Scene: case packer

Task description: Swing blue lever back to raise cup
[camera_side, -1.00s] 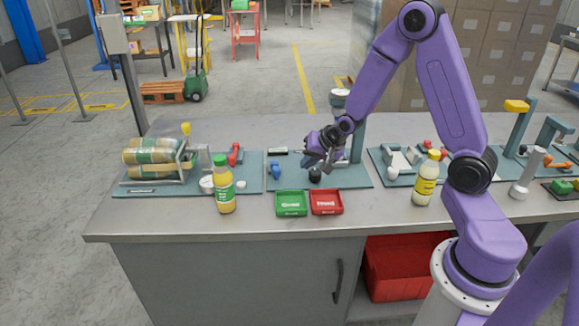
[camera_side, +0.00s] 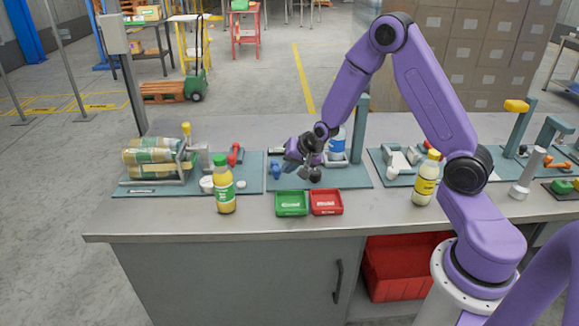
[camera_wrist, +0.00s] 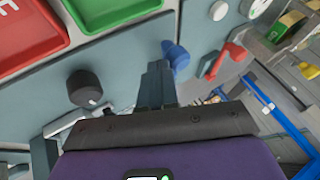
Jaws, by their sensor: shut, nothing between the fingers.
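The blue lever (camera_side: 277,170) stands at the left of the middle teal plate (camera_side: 357,182). It also shows in the wrist view (camera_wrist: 177,56), just beyond my fingertips. My gripper (camera_side: 293,163) is shut and empty, close to the lever on its right in the side view. In the wrist view its fingers (camera_wrist: 158,78) point toward the lever and overlap its edge; I cannot tell whether they touch. A white-and-blue cylinder (camera_side: 338,145), perhaps the cup, shows beside the teal post (camera_side: 361,118), partly hidden by my arm. A black knob (camera_side: 315,174) sits right of my gripper.
A green tray (camera_side: 291,210) and a red tray (camera_side: 326,209) lie in front of the plate. Juice bottles stand left (camera_side: 225,190) and right (camera_side: 426,180). A red lever (camera_side: 235,154) is on the left fixture. The front bench edge is mostly clear.

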